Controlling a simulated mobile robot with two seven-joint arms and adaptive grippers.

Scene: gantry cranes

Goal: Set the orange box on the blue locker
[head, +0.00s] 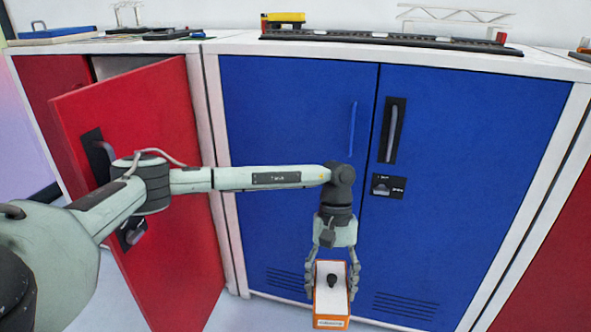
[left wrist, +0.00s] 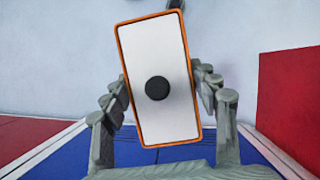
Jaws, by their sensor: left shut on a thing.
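The orange box (head: 331,308) has a white face with a black knob and orange edges. My left gripper (head: 332,290) is shut on it, with fingers along both sides. The box is held low in front of the blue locker (head: 290,115), well below its top. In the left wrist view, the box's white face (left wrist: 152,48) shows slightly tilted between the fingers of the left gripper (left wrist: 160,85). The blue locker has two closed blue doors and a white top (head: 225,47). My right gripper is not in view.
A long black model base (head: 390,40) with a yellow block (head: 286,17) and a white truss (head: 455,14) lies across the locker's top. A red door (head: 150,200) stands ajar at left. Flat items, including a blue tray (head: 57,32), lie on the red locker.

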